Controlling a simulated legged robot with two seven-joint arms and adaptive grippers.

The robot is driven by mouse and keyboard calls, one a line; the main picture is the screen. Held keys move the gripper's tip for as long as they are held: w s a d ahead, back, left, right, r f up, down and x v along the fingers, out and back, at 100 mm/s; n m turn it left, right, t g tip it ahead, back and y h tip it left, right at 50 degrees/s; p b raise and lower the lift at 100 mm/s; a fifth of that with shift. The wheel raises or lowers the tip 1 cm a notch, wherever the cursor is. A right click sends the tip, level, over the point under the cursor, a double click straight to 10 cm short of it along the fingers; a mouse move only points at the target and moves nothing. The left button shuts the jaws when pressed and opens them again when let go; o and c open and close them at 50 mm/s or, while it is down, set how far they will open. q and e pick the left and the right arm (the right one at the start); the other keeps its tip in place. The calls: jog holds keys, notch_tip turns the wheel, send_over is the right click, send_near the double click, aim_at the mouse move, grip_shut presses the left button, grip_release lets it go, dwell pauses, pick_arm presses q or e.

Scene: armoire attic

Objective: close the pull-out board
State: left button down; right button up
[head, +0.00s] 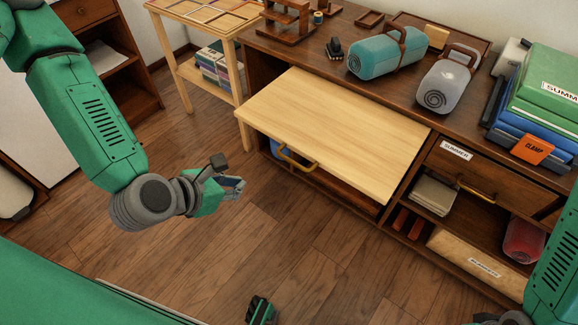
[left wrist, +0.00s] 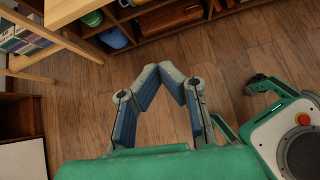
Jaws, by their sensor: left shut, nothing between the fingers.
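The pull-out board (head: 345,125) is a pale wooden panel. It sticks out flat from the front of the dark cabinet (head: 400,80) in the head view, well clear of the cabinet front. A brass handle (head: 297,162) shows below its front edge; I cannot tell what it is fixed to. My left gripper (head: 238,186) is to the left of the board's front edge, apart from it, over the floor. It also shows in the left wrist view (left wrist: 172,74), with its fingertips together and nothing between them. My right arm shows at the right edge, but its fingers are not visible.
A teal cylinder (head: 378,59) and a grey cylinder (head: 444,84) lie on the cabinet top behind the board. A small pale table (head: 187,70) stands left of the cabinet. A drawer labelled SUMMER (head: 500,182) is to the right.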

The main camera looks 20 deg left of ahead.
pick_arm(q)
jog(key=w+d+f+b, duration=0.2)
jog(key=w+b, duration=0.2)
jog(key=w, duration=0.1)
jog(key=w+d+f+n+b, duration=0.1)
jog(key=w+d+f+b, duration=0.1)
jog(key=w, duration=0.4)
jog(key=shift+w+d+f+b, duration=0.3)
jog(key=shift+f+b, duration=0.2)
jog(key=shift+b, duration=0.45)
